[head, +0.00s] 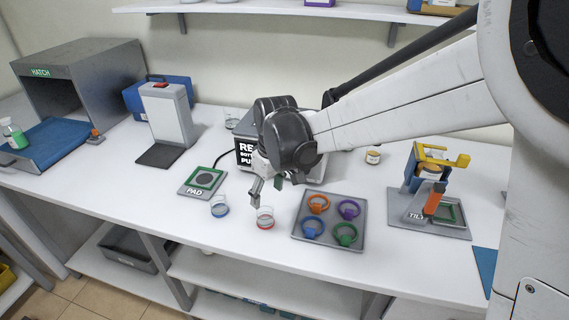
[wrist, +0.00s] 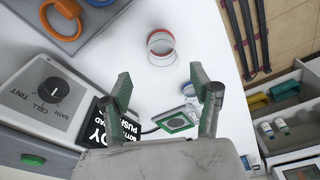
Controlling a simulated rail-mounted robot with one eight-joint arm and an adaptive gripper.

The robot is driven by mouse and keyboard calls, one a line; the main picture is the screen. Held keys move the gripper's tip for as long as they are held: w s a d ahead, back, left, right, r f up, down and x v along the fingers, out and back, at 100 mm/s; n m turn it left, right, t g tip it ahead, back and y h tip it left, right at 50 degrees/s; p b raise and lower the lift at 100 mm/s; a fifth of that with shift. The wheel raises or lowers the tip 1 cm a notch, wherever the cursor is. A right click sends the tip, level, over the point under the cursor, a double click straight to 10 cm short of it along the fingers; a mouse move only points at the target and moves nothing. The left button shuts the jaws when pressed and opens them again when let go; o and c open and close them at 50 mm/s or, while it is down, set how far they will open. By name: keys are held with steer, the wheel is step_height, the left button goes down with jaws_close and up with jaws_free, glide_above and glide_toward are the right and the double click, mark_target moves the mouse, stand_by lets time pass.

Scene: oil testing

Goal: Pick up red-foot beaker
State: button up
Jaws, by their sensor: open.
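The red-foot beaker (head: 265,218) is a small clear glass with a red ring at its base. It stands upright on the white bench, left of the grey ring tray. In the wrist view the red-foot beaker (wrist: 161,46) lies beyond the fingertips, near the middle of the gap. My gripper (head: 267,192) is open and empty just above and behind it, and its fingers do not appear to touch the glass. In the wrist view my gripper (wrist: 160,84) shows its two fingers wide apart.
A blue-foot beaker (head: 220,207) stands close to the left. The grey tray (head: 297,229) with several coloured rings is close on the right. The pad (head: 187,190) lies behind left, the tilt stand (head: 455,226) far right. The bench's front edge is near.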

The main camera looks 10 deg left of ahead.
mark_target(264, 208)
steer(key=shift+w+a+f, duration=0.1)
steer(key=shift+a+f, duration=0.1)
steer(key=shift+f, duration=0.95)
steer(key=shift+s+a+f, duration=0.1)
steer(key=shift+a+f, duration=0.05)
steer(key=shift+f, duration=1.05)
steer(key=shift+w+a+f, duration=0.1)
steer(key=shift+a+f, duration=0.1)
steer(key=shift+f, duration=0.95)
steer(key=c, duration=1.2)
steer(key=shift+r+p, duration=0.15)
steer(key=shift+p, duration=0.15)
